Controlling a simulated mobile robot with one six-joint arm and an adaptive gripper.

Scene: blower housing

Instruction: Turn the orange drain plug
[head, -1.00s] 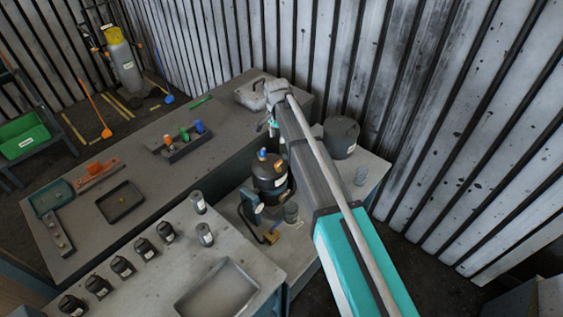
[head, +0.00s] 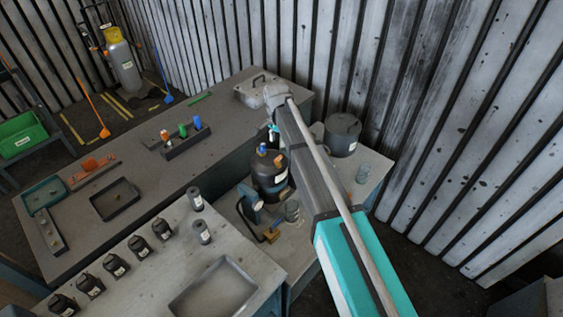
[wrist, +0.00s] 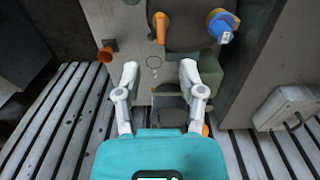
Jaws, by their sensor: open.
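A dark round housing (head: 270,178) stands on the low bench in the head view, with orange and blue caps on top. In the wrist view the dark housing (wrist: 187,38) is at the top edge. I cannot tell which orange part is the drain plug. My gripper (wrist: 158,76) is open and empty, its fingertips below the housing in the picture and apart from it. In the head view my arm hides it.
The near bench (head: 150,275) holds several small dark bottles and a grey tray (head: 214,288). A corrugated wall (head: 430,110) closes the right side.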

